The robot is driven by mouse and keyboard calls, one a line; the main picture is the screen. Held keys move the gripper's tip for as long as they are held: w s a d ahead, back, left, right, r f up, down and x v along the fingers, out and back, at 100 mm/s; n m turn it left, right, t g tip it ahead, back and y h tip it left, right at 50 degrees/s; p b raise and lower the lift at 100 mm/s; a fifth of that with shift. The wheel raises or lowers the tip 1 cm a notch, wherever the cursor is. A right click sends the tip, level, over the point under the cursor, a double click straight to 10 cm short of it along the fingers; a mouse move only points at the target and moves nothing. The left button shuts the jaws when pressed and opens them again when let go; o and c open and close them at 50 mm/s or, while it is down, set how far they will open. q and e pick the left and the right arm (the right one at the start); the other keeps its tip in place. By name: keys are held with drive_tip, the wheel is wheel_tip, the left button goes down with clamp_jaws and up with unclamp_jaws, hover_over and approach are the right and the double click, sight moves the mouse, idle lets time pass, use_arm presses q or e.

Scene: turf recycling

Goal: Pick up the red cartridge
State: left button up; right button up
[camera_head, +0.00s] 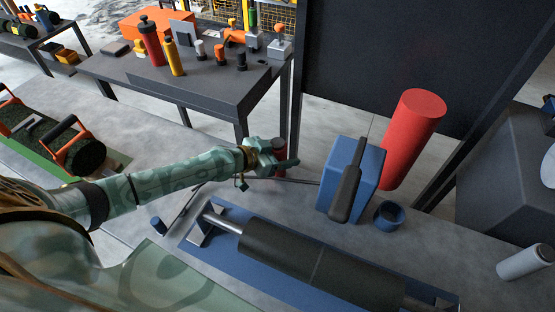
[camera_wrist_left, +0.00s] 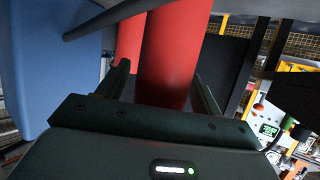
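A small dark red cylinder, which looks like the red cartridge (camera_head: 280,146), stands upright at my left gripper (camera_head: 284,163) in the head view. In the left wrist view the red cartridge (camera_wrist_left: 172,55) rises between the two dark fingers of the left gripper (camera_wrist_left: 161,80). The fingers are apart, one on each side of it, with a gap visible at the left finger. My right gripper is not in view.
A blue box (camera_head: 370,190) with a black tool (camera_head: 347,185) against it stands right of the gripper. A large red cylinder (camera_head: 415,135) is behind it. A blue cup (camera_head: 389,217) and a black roller (camera_head: 310,262) are nearer. A back bench (camera_head: 200,85) holds several bottles.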

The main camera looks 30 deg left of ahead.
use_arm(q)
drive_tip(key=c, duration=1)
